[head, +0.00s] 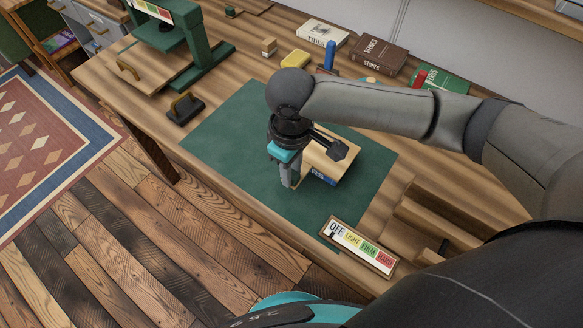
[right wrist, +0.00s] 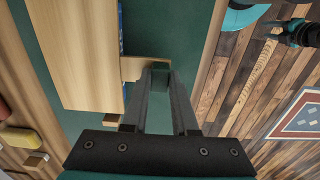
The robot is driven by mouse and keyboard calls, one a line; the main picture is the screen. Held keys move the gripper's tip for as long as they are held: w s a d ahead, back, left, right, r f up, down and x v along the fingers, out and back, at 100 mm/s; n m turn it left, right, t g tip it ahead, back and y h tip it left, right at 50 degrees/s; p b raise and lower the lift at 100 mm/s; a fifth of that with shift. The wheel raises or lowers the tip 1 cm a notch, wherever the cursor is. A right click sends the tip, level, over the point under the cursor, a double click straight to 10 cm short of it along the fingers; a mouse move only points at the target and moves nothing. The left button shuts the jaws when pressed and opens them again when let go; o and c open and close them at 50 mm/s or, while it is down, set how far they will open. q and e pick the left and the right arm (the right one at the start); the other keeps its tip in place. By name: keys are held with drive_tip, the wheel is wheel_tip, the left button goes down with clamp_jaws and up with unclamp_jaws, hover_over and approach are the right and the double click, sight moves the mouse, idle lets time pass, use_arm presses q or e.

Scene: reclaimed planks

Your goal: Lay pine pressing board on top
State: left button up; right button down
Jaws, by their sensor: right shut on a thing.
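The pine pressing board (head: 333,158) is a pale wooden slab over a book (head: 323,178) with a blue edge, on the green mat (head: 225,130). The board also fills the upper left of the right wrist view (right wrist: 75,50), with a thin strip of blue beside it. My right gripper (head: 288,180) is at the board's near left side, pointing down. Its fingers (right wrist: 160,72) are shut on a narrow pale wooden tab at the board's edge. Whether the board touches the book is hidden.
Several books, including a brown one (head: 378,54), lie at the back. A marked panel (head: 358,247) is at the front edge. The mat's left part is clear.

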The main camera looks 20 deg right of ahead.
drive_tip(key=shift+f, duration=0.2)
drive_tip(key=c, duration=0.6)
unclamp_jaws()
wheel_tip(320, 180, up, 15)
drive_tip(key=p, duration=0.5)
